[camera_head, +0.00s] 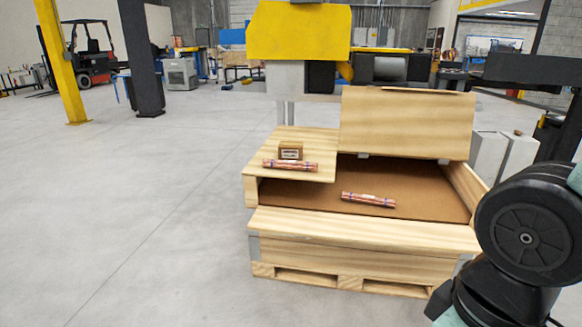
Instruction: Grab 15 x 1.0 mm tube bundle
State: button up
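Two copper tube bundles with dark bands and a pale label show in the head view. One bundle (290,166) lies on the flat wooden lid panel at the left of the crate, in front of a small cardboard box. The other bundle (368,200) lies inside the open wooden crate (360,228) on its brown floor. I cannot read the labels, so I cannot tell which is 15 x 1.0 mm. My arm fills the right edge of the view, apart from both bundles. My gripper is not in view.
The small cardboard box (290,150) stands on the left lid panel (262,150). A raised wooden lid panel (405,122) leans up behind the crate's open part. A yellow machine (298,32) stands behind. The grey floor (150,220) to the left is clear; a yellow post (62,60) stands farther back.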

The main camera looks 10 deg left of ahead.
aim_at(285, 165)
jog(key=i+u, duration=0.1)
jog(key=i, duration=0.4)
jog(key=i+l+u, duration=0.1)
jog(key=i, duration=0.4)
jog(key=i+l, duration=0.1)
jog(key=i, duration=0.35)
jog(key=i+u, duration=0.15)
jog(key=i, duration=0.35)
jog(key=i+l+u, duration=0.1)
jog(key=i+l, duration=0.15)
jog(key=i, duration=0.25)
jog(key=i+l+u, duration=0.1)
jog(key=i, duration=0.35)
jog(key=l, duration=0.1)
